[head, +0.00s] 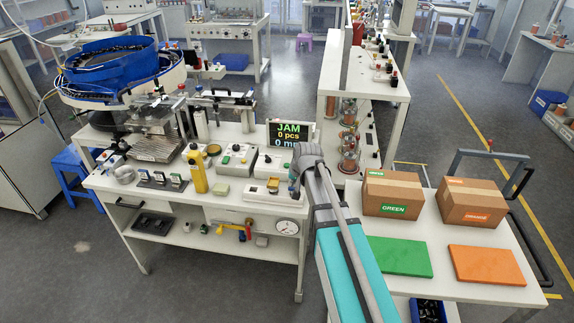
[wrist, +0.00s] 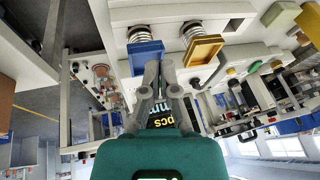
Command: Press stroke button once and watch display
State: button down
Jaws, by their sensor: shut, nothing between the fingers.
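The display (head: 289,133) stands at the back of the bench and reads "JAM", "0 pcs" and a partly hidden third line beginning with 0. It also shows upside down behind my gripper in the wrist view (wrist: 160,121). My gripper (head: 294,189) is shut and empty, pointing down at the bench's right end. No label identifies the stroke button.
Control boxes with coloured buttons (head: 237,160) and a yellow bottle (head: 197,172) stand left of my gripper. A blue bowl feeder (head: 110,62) is at far left. Cartons (head: 392,195) stand on a cart at right, with green (head: 400,257) and orange (head: 486,264) pads.

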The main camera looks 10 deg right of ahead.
aim_at(285, 163)
jog(key=w+r+m+t, duration=0.1)
jog(key=w+r+t, duration=0.1)
jog(key=w, duration=0.7)
jog(key=w+d+r+m+t, duration=0.1)
jog(key=w+r+m+t, duration=0.1)
jog(key=w, duration=0.7)
jog(key=shift+w+r+y+p, duration=0.3)
jog(key=shift+w+r+y, duration=0.05)
jog(key=shift+w+y, duration=0.05)
jog(key=shift+d+f, duration=0.1)
jog(key=shift+f, duration=0.05)
notch_tip(285, 163, down, 8)
jog(key=b, duration=0.8)
jog(key=shift+f+b, duration=0.25)
jog(key=shift+b, duration=0.15)
jog(key=shift+f+b, duration=0.95)
dwell(1.3)
jog(key=shift+r, duration=0.15)
jog(key=shift+r+p, duration=0.85)
jog(key=shift+p, duration=0.15)
jog(key=shift+r+p, duration=2.5)
